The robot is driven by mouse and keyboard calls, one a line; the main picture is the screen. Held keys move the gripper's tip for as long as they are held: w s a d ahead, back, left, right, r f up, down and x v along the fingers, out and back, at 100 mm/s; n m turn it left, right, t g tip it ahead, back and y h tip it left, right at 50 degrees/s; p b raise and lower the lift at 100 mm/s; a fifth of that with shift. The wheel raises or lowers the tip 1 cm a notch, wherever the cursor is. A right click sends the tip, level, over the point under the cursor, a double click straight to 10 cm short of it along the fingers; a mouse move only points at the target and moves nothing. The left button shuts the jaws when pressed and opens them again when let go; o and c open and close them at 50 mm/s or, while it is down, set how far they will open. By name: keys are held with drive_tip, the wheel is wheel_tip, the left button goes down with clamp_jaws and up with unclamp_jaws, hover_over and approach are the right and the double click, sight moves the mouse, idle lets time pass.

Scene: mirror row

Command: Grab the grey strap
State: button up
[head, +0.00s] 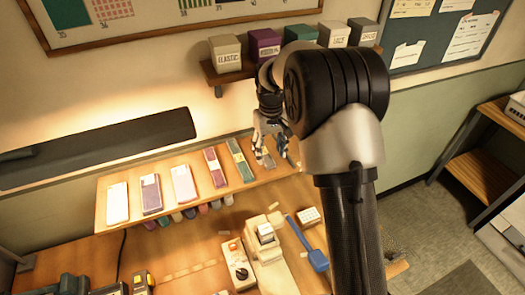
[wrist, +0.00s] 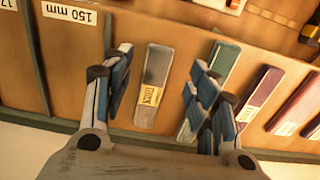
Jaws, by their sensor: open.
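The grey strap (wrist: 154,84) is a flat, narrow piece with a pale label at one end. It lies on the wooden shelf in the wrist view. My gripper (wrist: 160,78) is open, with one finger on each side of the strap and bare wood showing between. In the head view my gripper (head: 270,148) hangs over the right part of the shelf and hides most of what is there. I cannot tell how high the fingertips are above the shelf.
A green strap (wrist: 227,55) lies close by, partly behind my right finger. Other straps, such as a dark red one (wrist: 294,103), continue the row. The shelf (head: 112,181) has a "150 mm" label (wrist: 69,12) and dividers. Labelled boxes (head: 226,54) stand on a ledge above.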

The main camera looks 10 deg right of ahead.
sight(270, 163)
wheel_tip(270, 163, down, 4)
drive_tip(key=shift+f, duration=0.1)
drive_tip(key=shift+c, duration=0.3)
drive_tip(key=c, duration=1.1)
